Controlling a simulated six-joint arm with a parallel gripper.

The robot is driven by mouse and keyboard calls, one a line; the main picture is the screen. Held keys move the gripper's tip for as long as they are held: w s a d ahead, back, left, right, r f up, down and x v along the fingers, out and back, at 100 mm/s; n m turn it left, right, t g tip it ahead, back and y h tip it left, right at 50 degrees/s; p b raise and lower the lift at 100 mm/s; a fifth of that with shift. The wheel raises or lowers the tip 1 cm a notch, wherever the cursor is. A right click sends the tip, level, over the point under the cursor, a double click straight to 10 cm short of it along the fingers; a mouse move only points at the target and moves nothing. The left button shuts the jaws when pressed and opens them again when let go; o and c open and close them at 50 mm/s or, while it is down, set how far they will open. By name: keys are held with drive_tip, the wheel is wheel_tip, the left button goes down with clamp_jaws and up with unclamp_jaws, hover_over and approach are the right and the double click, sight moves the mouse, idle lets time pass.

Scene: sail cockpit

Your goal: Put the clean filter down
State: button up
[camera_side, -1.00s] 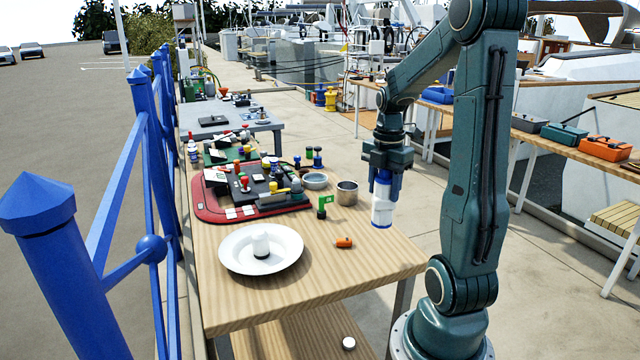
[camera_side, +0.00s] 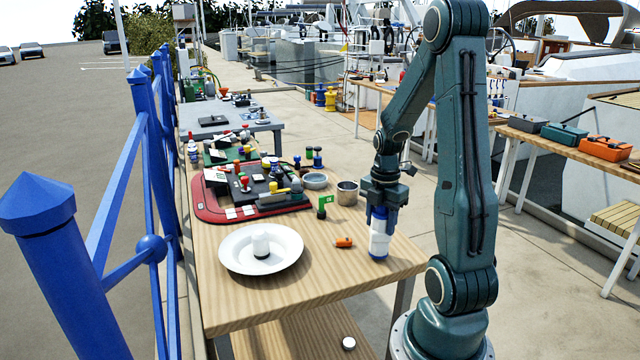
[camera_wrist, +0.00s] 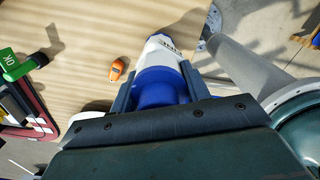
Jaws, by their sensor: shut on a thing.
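The clean filter (camera_side: 379,238) is a white cylinder with a blue upper part and a blue lower rim. My gripper (camera_side: 379,212) is shut on its blue upper part and holds it upright near the right edge of the wooden table. Its lower end is at or just above the tabletop; I cannot tell whether it touches. In the wrist view the filter (camera_wrist: 162,85) sits between the two fingers of my gripper (camera_wrist: 158,88), with its white part pointing away toward the table.
A small orange object (camera_side: 344,243) lies just left of the filter. A green "OK" flag (camera_side: 323,205) and a metal cup (camera_side: 347,193) stand behind it. A white plate (camera_side: 238,258) holds a small white item (camera_side: 261,246). A red tray (camera_side: 208,208) with several parts lies farther back.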

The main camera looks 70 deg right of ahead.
drive_tip(key=shift+f, duration=0.55)
drive_tip(key=shift+f, duration=0.15)
drive_tip(key=o, duration=1)
drive_tip(key=shift+o, duration=0.2)
drive_tip(key=shift+r, duration=0.2)
wheel_tip(320, 180, up, 12)
